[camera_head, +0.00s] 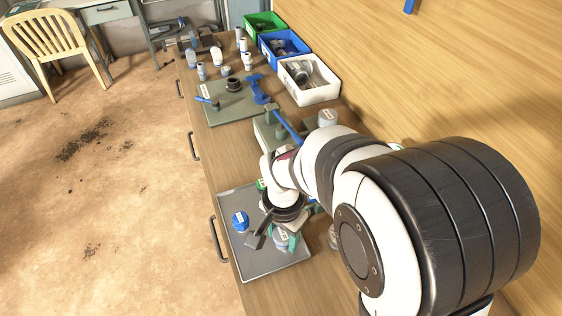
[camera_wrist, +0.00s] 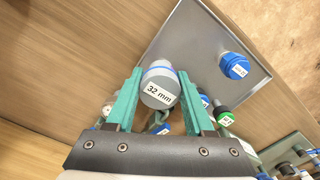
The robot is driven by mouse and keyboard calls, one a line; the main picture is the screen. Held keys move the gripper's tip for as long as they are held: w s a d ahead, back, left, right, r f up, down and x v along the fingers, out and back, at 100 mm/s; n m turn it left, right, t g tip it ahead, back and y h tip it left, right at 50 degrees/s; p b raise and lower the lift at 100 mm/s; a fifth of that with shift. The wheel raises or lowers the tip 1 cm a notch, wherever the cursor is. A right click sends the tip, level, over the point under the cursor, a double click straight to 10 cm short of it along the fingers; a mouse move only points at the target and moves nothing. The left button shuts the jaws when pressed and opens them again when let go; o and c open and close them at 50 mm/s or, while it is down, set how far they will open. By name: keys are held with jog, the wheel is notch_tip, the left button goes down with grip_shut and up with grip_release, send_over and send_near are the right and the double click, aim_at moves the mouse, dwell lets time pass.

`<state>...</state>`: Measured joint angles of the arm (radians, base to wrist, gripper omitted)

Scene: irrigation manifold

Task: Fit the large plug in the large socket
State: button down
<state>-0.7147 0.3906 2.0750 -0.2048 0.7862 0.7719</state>
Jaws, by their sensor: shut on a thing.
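My gripper (camera_wrist: 159,76) has its two teal fingers closed on a grey plug (camera_wrist: 158,72) with a blue band and a "32 mm" label. The plug sits between the fingers, above the bench beside or over the edge of a metal tray. In the head view my gripper (camera_head: 283,238) is over the grey tray (camera_head: 270,264), and the arm hides much around it. A blue-capped piece (camera_head: 240,221) lies on the tray left of my gripper; it also shows in the wrist view (camera_wrist: 234,66). I cannot clearly identify the large socket in either view.
Blue and green-banded fittings (camera_wrist: 225,117) stand close behind the right finger. Farther along the bench are a grey board (camera_head: 222,112), several upright fittings, and green, blue and white bins (camera_head: 310,95). The tray's front part is bare.

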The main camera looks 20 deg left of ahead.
jog(key=s+a+f, duration=0.1)
jog(key=a, duration=0.1)
jog(key=a+f, duration=0.2)
jog(key=s+a+f, duration=0.1)
jog(key=a, duration=0.2)
jog(key=shift+s+f, duration=0.3)
jog(key=shift+f, duration=1.95)
jog(key=shift+c, duration=1.4)
grip_release()
jog(key=shift+f, duration=0.1)
